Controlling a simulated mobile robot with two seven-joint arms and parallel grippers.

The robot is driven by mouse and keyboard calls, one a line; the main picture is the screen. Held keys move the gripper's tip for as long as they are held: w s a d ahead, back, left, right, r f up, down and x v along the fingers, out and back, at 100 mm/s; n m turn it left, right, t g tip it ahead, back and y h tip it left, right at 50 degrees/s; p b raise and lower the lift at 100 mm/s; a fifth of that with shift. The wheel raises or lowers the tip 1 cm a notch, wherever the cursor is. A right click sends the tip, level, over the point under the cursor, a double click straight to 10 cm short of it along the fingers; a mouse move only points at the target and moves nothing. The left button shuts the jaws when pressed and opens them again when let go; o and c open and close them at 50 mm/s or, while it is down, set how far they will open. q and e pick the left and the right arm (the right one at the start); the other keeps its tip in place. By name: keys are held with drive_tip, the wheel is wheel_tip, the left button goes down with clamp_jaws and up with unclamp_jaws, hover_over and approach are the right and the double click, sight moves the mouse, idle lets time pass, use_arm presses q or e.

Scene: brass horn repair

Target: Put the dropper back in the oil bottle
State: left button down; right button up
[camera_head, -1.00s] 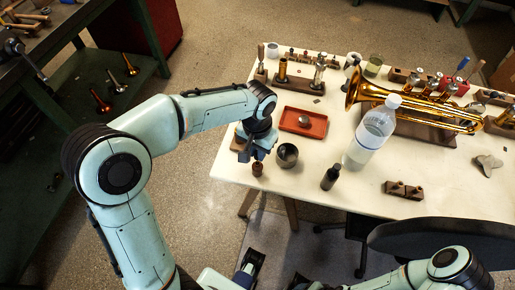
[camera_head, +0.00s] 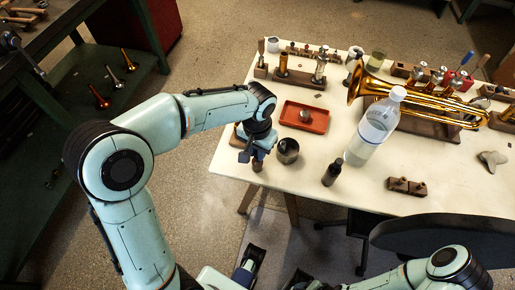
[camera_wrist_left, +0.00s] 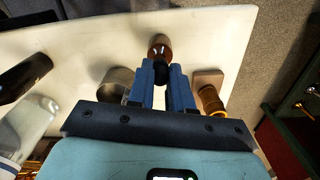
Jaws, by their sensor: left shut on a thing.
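My left gripper (camera_head: 257,158) points down over the front left of the white table (camera_head: 300,190). In the left wrist view its two blue fingers (camera_wrist_left: 168,82) are shut on the black bulb of the dropper (camera_wrist_left: 161,73). The small amber-brown oil bottle (camera_head: 257,166) stands under the fingers near the table edge. In the left wrist view the bottle (camera_wrist_left: 160,46) lies just beyond the bulb, in line with it. The fingers and bulb hide the bottle's mouth, so I cannot tell how far the dropper's tube is inside.
A dark metal cup (camera_head: 287,151) stands close right of the gripper, with a red tray (camera_head: 304,117) behind. A dark bottle (camera_head: 332,174), a clear bottle (camera_head: 374,130) and a trumpet (camera_head: 420,97) are farther right. The table front between the cup and dark bottle is clear.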

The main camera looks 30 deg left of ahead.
use_arm(q)
drive_tip(key=shift+f, duration=0.2)
drive_tip(key=c, duration=1)
unclamp_jaws()
drive_tip(key=shift+o, duration=0.2)
use_arm(e)
drive_tip(key=shift+f, duration=0.1)
use_arm(q)
drive_tip(key=shift+r, duration=0.4)
wheel_tip(320, 180, up, 13)
drive_tip(key=p, duration=0.2)
drive_tip(key=shift+f+p, duration=0.15)
drive_tip(key=shift+p, duration=0.15)
use_arm(e)
drive_tip(key=r, duration=0.2)
drive_tip(key=shift+w+r, duration=0.35)
drive_tip(key=shift+r, duration=0.05)
drive_tip(key=shift+s, duration=0.1)
